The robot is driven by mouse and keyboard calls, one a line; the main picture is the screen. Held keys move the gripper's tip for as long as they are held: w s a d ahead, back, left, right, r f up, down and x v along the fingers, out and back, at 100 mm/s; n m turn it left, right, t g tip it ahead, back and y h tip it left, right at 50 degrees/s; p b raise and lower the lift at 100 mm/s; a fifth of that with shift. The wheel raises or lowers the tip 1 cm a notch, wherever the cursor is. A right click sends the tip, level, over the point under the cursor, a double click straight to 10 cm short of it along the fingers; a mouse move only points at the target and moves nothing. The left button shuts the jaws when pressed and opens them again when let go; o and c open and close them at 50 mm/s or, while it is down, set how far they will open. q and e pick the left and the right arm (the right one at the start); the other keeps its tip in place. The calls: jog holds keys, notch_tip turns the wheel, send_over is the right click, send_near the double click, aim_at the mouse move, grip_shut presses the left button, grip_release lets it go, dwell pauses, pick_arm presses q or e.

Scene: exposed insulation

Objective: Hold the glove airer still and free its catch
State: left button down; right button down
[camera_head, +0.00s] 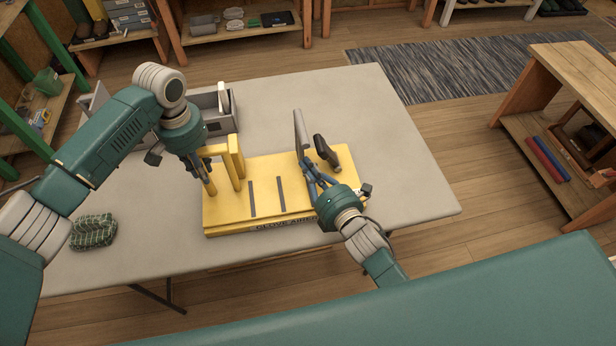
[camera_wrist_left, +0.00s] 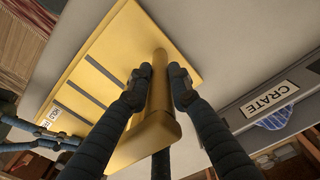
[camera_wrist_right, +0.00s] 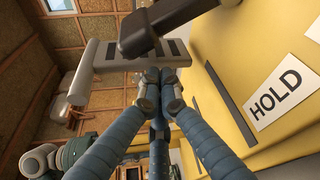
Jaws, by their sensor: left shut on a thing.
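The glove airer is a yellow box (camera_head: 265,211) with dark slots on top, lying on the table. My left gripper (camera_head: 206,172) is shut on the yellow handle (camera_head: 236,158) at its left end; the left wrist view shows the handle's bar (camera_wrist_left: 160,85) between the fingers. A grey upright paddle (camera_head: 300,130) and a dark-gripped lever (camera_head: 325,152) stand at the right end. My right gripper (camera_head: 312,172) is close to both, its fingertips together in the right wrist view (camera_wrist_right: 160,88). Whether it touches either is unclear. A HOLD label (camera_wrist_right: 279,93) is on the yellow body.
A grey crate (camera_head: 212,106) stands behind my left arm, labelled CRATE (camera_wrist_left: 270,98) in the left wrist view. A green checked cloth bundle (camera_head: 94,231) lies at the table's left. The grey tabletop (camera_head: 375,120) is clear behind and right of the airer. A wooden shelf (camera_head: 575,75) stands right.

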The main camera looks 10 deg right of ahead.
aim_at(327, 153)
jog(key=shift+s+d+r, duration=0.1)
jog(key=shift+d+r, duration=0.4)
jog(key=shift+d, duration=0.4)
pick_arm(q)
jog(key=shift+s+f, duration=0.2)
jog(key=shift+f, duration=0.1)
